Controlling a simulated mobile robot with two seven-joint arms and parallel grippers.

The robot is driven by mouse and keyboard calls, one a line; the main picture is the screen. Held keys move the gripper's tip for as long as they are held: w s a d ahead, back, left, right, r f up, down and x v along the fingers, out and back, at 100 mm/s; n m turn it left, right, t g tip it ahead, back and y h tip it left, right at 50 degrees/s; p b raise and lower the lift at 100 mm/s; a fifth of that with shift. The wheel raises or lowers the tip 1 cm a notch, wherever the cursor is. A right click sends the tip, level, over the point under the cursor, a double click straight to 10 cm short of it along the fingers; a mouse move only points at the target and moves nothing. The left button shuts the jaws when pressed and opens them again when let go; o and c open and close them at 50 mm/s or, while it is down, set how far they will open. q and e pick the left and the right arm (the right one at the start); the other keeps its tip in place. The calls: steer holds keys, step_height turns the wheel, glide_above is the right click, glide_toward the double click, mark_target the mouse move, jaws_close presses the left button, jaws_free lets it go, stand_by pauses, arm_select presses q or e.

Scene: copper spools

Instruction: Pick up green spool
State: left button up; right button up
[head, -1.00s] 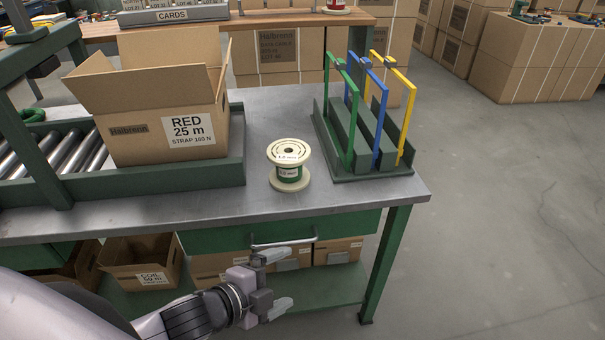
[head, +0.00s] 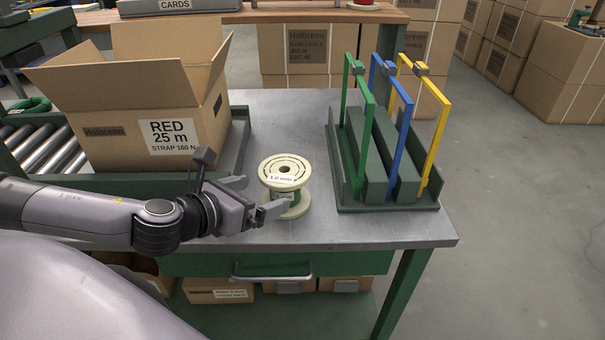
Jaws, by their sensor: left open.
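The green spool (head: 285,175) stands upright on the grey metal tabletop. It has cream flanges, a label reading 1.0 mm on top, and a green winding that shows in part. My left gripper (head: 262,197) comes in from the left at the spool's left side. Its jaws are open and point toward the spool. The nearer finger overlaps the spool's lower front edge in the picture, and the farther finger ends just left of the spool. I cannot tell whether either finger touches it. My right gripper is not in view.
An open cardboard box (head: 150,125) marked RED 25 m stands left on a roller conveyor (head: 50,150). A rack (head: 385,206) with green, blue and yellow frames stands right of the spool. Bare tabletop (head: 375,230) lies in front. A drawer handle (head: 271,277) is below the edge.

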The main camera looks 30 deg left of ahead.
arm_select(q)
steer(key=shift+w, duration=0.4)
steer(key=shift+x, duration=3.2)
steer(key=shift+f, duration=0.1)
steer(key=c, duration=1.4)
